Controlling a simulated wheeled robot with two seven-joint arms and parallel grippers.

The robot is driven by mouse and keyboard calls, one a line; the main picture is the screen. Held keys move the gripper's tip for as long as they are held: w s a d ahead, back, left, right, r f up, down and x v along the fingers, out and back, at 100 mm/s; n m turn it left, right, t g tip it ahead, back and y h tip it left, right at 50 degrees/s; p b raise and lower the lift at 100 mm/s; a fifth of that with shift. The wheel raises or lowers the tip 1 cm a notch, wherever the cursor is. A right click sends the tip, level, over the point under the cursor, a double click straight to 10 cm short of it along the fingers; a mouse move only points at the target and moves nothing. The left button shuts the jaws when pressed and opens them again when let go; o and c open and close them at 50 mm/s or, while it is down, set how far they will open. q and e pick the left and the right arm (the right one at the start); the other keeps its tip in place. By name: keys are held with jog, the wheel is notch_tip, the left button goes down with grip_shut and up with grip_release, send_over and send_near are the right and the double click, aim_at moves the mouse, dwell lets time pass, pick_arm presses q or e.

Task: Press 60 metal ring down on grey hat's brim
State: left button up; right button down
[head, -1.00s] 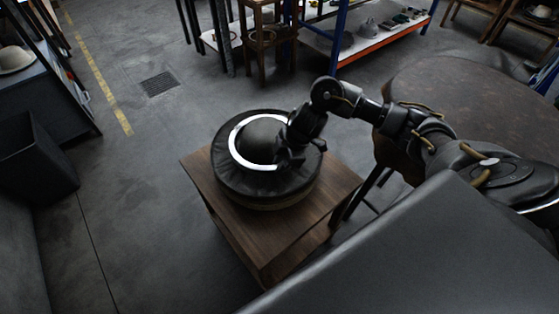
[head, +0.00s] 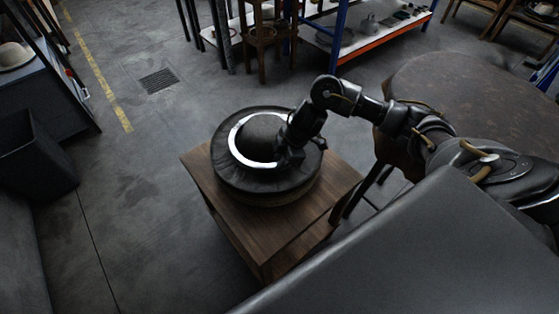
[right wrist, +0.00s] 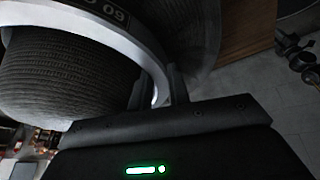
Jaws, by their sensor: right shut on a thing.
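The metal ring (head: 236,150), a bright silver band, surrounds the domed crown of the grey hat (head: 261,136) on a round dark press base (head: 235,183). In the right wrist view the ring (right wrist: 134,34) carries a "60" label, and the ribbed crown of the hat (right wrist: 60,75) sits inside it. Ribbed brim shows outside the ring; whether the ring touches it all round I cannot tell. My right gripper (head: 284,157) is shut on the ring's right side; its fingers (right wrist: 160,88) straddle the band in the right wrist view. My left gripper is not in view.
The base stands on a wooden stand (head: 275,238). A round dark table (head: 475,95) is at the right, close to my arm. A shelf with an orange edge (head: 385,38) is behind. A dark bin (head: 38,155) stands at the left, with clear floor between.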

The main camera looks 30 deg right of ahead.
jog(key=shift+f+b, duration=0.35)
jog(key=shift+f, duration=0.35)
dwell(0.6)
jog(key=shift+s+f, duration=0.2)
dwell(2.4)
jog(key=shift+r, duration=0.15)
dwell(2.4)
jog(key=shift+w+r+p, duration=0.2)
jog(key=shift+r+p, duration=0.4)
jog(key=shift+p, duration=0.25)
